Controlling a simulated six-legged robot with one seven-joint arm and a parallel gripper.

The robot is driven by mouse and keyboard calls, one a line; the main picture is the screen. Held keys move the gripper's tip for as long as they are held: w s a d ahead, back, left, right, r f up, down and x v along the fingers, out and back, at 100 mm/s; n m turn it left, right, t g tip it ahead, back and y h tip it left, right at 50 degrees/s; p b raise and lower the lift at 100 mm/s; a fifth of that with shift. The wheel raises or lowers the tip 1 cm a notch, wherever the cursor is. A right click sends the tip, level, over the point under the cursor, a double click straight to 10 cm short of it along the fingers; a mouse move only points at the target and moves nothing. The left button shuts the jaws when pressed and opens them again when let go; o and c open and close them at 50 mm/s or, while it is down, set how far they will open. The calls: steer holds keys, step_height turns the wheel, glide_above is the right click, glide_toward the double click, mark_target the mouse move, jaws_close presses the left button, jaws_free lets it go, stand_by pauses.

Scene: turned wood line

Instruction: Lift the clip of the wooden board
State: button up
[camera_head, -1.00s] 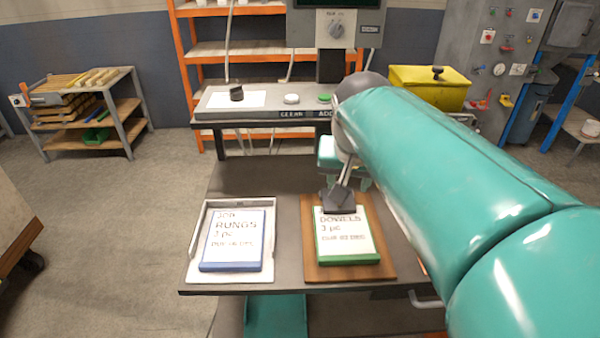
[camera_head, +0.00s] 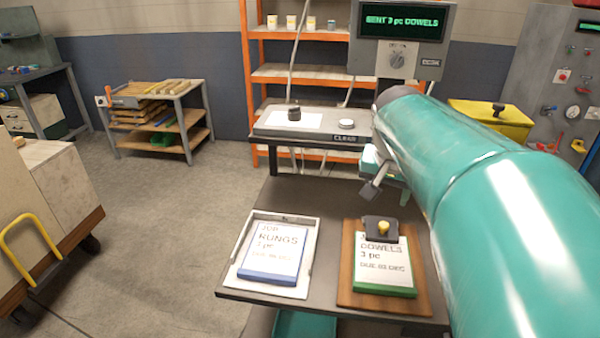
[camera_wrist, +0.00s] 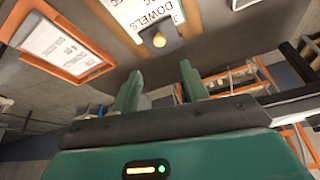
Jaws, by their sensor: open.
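The wooden board (camera_head: 345,293) lies on the dark desk in the head view. It holds a white DOWELS card (camera_head: 383,262) on a green pad. Its dark clip (camera_head: 374,226), with a yellow knob, sits at the card's top edge. In the wrist view the clip's yellow knob (camera_wrist: 158,40) shows above the fingers, beside the upside-down DOWELS card (camera_wrist: 145,12). My gripper (camera_head: 384,187) is beyond the clip and apart from it, partly hidden by my arm. In the wrist view my gripper (camera_wrist: 160,88) has its two green fingers apart with nothing held between them.
A pale tray (camera_head: 238,268) with a RUNGS card lies left of the board. An orange-framed card holder (camera_wrist: 60,45) shows in the wrist view. A console (camera_head: 310,130) and a screen (camera_head: 404,22) reading "SENT 3 pc DOWELS" stand behind.

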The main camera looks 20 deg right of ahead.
mark_target(384, 224)
steer(key=x, duration=1.2)
steer(key=shift+f, duration=0.2)
jaws_close()
